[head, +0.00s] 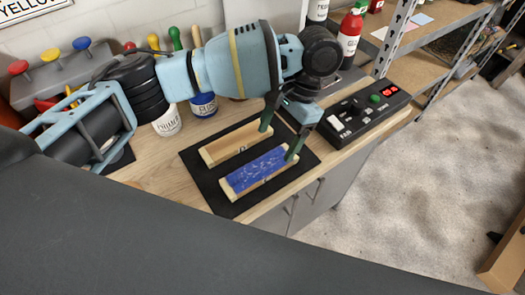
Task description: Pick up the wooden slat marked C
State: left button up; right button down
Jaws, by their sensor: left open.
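Two wooden slats lie side by side on a black mat (193,161) on the workbench. The farther slat (228,146) is bare pale wood with a small dark mark, too small to read surely as C. The nearer slat (256,171) has a blue-painted top and bare wood edges. My left gripper (279,138) is open above the right ends of the slats, one dark finger by the bare slat's end and the other by the blue slat's end. Whether the fingers touch either slat cannot be told. My right gripper is out of view.
A black control box (366,112) with a red display and green button stands right of the mat. A white paint pot (166,123) and a blue-labelled pot (204,105) stand behind. The bench's front edge is close to the mat.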

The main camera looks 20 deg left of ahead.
aim_at(264, 166)
pick_arm(q)
jog(key=shift+s+f, duration=0.1)
jog(key=shift+s, duration=0.2)
jog(key=shift+s+a+f, duration=0.15)
jog(key=shift+s+f, duration=0.05)
jog(key=shift+f, duration=0.15)
jog(key=shift+s+a+f, duration=0.15)
jog(key=shift+f, duration=0.7)
jog(key=shift+x, duration=2.45)
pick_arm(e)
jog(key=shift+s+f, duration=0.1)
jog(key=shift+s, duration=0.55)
pick_arm(q)
jog(key=shift+c, duration=0.2)
